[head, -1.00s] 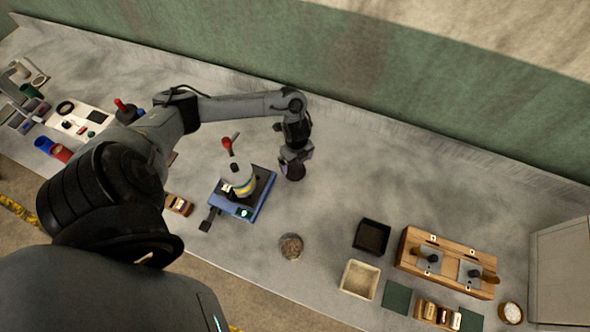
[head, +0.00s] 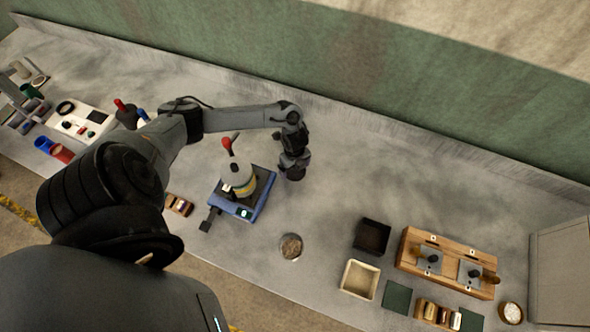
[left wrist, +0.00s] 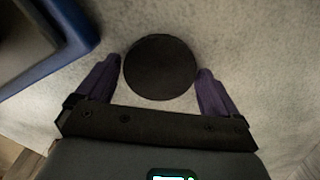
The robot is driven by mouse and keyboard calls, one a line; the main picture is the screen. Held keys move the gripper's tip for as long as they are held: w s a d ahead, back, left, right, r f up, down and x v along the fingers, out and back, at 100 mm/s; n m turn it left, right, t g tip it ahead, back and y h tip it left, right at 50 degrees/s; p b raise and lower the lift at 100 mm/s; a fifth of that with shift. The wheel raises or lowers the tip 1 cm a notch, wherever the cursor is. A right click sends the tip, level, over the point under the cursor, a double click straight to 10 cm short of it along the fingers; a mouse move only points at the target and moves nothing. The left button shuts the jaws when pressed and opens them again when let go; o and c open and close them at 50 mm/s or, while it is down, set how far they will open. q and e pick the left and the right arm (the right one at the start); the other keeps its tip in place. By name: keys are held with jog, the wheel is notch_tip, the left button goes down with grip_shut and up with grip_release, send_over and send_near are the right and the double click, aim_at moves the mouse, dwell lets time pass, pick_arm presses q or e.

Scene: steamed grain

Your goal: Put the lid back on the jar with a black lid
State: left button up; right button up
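A round black lid (left wrist: 160,67) lies flat between the fingertips in the left wrist view. My left gripper (head: 293,172) points down at the counter, right of the blue scale. In the left wrist view its purple fingers (left wrist: 160,78) are spread on either side of the lid, with what looks like a thin gap at each side. Whether they touch it is hard to tell. A lidless glass jar (head: 290,246) with brownish contents stands on the counter in front of the gripper. My right gripper is not in view.
The blue scale (head: 262,196) with a pale container (head: 239,182) on it stands just left of the gripper. A black tray (head: 372,236), a cream tray (head: 359,279) and a wooden rack (head: 420,241) are at the right.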

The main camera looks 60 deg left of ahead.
aim_at(296, 171)
pick_arm(q)
jog(key=c, duration=0.6)
jog(key=shift+r, duration=0.1)
jog(key=shift+c, duration=0.2)
jog(key=shift+r, duration=0.5)
jog(key=r, duration=0.3)
jog(key=shift+d+r, duration=0.2)
jog(key=shift+d, duration=0.15)
jog(key=s+d+r+p, duration=0.2)
jog(key=d+r, duration=0.4)
jog(key=d, duration=0.4)
jog(key=shift+s+d+r+p, duration=0.2)
jog(key=shift+d+p, duration=0.15)
jog(key=shift+p, duration=0.15)
